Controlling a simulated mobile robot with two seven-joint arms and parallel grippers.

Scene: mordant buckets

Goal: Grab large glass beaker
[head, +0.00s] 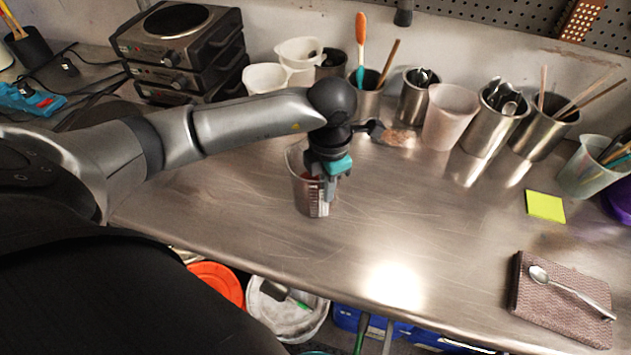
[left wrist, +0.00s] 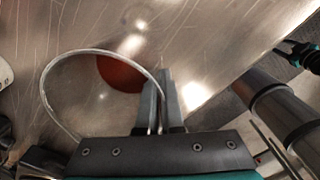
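The large glass beaker (head: 300,185) stands upright on the metal bench, clear-walled with measuring marks and something red showing inside. In the left wrist view its round rim (left wrist: 46,91) shows from above, with a dark red patch inside. My left gripper (head: 330,188) reaches down at the beaker's right side. In the left wrist view its two fingers (left wrist: 161,100) are close together, with the beaker wall between them. A dark part with teal, which looks like my right gripper (left wrist: 297,52), shows at the right edge of the left wrist view. Its fingers are unclear.
Metal cups with tools (head: 414,105) and a pale plastic cup (head: 450,115) line the back wall. Stacked hot plates (head: 180,55) stand back left. A yellow note pad (head: 545,206) and a spoon (head: 570,290) on a brown cloth lie right. The front middle is clear.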

